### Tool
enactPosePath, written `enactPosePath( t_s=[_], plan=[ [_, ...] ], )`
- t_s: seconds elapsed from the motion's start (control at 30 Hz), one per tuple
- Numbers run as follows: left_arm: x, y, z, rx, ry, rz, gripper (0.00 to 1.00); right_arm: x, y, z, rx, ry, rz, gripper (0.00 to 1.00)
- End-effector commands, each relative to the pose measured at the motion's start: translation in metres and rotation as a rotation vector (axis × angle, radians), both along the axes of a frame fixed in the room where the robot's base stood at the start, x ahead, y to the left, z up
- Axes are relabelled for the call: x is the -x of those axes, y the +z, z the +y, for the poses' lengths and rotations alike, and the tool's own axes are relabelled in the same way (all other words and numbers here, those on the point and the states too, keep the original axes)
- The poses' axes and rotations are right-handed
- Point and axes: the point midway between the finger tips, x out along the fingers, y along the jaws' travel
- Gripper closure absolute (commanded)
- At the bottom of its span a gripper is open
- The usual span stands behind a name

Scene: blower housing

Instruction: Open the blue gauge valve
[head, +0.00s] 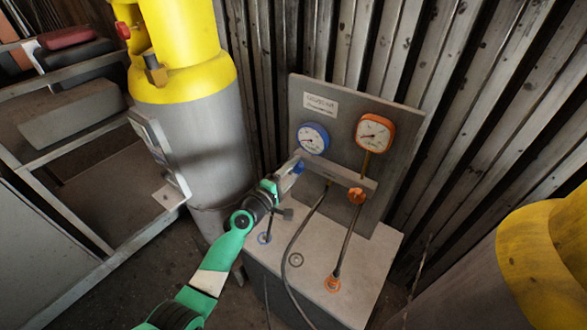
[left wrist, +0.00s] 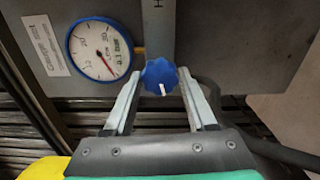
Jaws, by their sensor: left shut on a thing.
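The blue gauge (head: 313,138) is mounted at the upper left of a grey panel, and it shows large in the left wrist view (left wrist: 99,50). The blue valve knob (left wrist: 160,75) sits beside the gauge and has a small white mark on its face. In the head view the knob (head: 298,167) is partly hidden by my gripper. My left gripper (head: 290,172) reaches it from the left, and in the left wrist view its two fingers (left wrist: 158,88) lie on either side of the knob, shut on it. My right gripper is in neither view.
An orange gauge (head: 375,133) and an orange valve knob (head: 356,196) are on the panel's right side. Hoses run down to the grey cabinet top (head: 315,262). A yellow-topped grey cylinder (head: 190,130) stands left, close to my arm. Another cylinder (head: 545,255) stands at the right.

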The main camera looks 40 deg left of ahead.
Motion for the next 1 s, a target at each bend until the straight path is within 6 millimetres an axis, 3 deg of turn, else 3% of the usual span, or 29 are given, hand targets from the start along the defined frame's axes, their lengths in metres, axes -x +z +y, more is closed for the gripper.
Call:
enactPosePath(
  t_s=[0.6, 0.63, 0.77, 1.0],
  plan=[
    [0.0, 0.0004, 0.0001, 0.044, 0.0, -0.007, 0.99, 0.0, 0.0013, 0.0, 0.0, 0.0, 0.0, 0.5],
    [0.0, 0.0004, 0.0001, 0.044, 0.0, -0.007, 0.38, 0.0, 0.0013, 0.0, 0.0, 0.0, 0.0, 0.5],
    [0.0, 0.0003, 0.0, 0.044, 0.0, -0.007, 0.14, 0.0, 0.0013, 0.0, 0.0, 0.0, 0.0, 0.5],
    [0.0, 0.0001, 0.0, 0.044, 0.0, -0.006, 0.13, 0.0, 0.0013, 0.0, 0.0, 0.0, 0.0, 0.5]
  ],
)
